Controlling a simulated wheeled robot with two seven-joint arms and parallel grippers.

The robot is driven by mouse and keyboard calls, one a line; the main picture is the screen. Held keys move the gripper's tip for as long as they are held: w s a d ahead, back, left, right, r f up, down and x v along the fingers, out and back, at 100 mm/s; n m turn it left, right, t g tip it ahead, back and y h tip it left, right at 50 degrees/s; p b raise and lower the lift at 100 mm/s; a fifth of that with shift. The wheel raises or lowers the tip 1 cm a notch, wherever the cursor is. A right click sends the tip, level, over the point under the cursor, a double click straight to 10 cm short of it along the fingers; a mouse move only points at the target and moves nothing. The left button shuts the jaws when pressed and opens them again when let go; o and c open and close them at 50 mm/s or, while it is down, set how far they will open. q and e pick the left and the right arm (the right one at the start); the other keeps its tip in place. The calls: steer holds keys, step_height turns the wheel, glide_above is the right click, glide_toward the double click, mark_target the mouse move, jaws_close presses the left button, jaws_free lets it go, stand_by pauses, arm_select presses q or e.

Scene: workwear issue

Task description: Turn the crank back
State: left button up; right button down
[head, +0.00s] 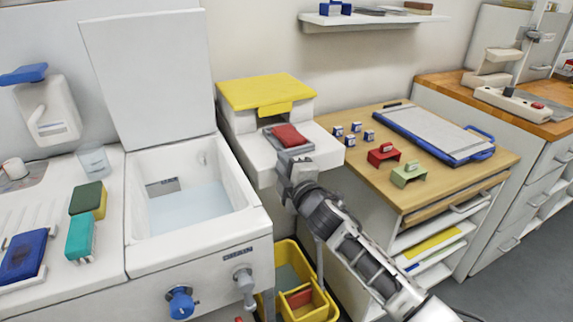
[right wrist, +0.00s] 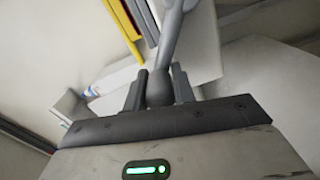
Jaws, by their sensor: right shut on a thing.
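My right gripper (head: 297,178) is in front of the white machine with the yellow lid (head: 265,91). In the right wrist view, its two dark fingers (right wrist: 157,85) are shut on the rounded grey knob of the crank (right wrist: 171,45). The crank's grey arm runs up and away from the knob. In the head view my gripper and forearm hide most of the crank. My left gripper is not in view.
A red block sits on a grey tray (head: 289,140) on the machine. A sink (head: 200,245) with an open lid stands left. Right is a wooden bench with a clipboard (head: 430,130), red and green holders and small boxes. A yellow bin (head: 290,252) stands below.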

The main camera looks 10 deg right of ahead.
steer(key=shift+d+f+n, duration=0.15)
steer(key=shift+d+n, duration=0.1)
steer(key=shift+n, duration=0.05)
steer(key=c, duration=1.2)
jaws_free()
steer(key=shift+o, duration=0.2)
steer(key=shift+a, duration=0.1)
steer(key=shift+s, duration=0.1)
steer(key=v, duration=1.5)
steer(key=shift+s, duration=0.4)
steer(key=s+f+m+g+h, duration=0.1)
steer(key=s+f+m+g, duration=0.5)
steer(key=s+f+m, duration=1)
step_height(320, 180, down, 4)
steer(key=s, duration=0.3)
steer(key=shift+a+r+m+g, duration=0.25)
steer(key=shift+a+m+g, duration=0.05)
steer(key=shift+a+g, duration=0.1)
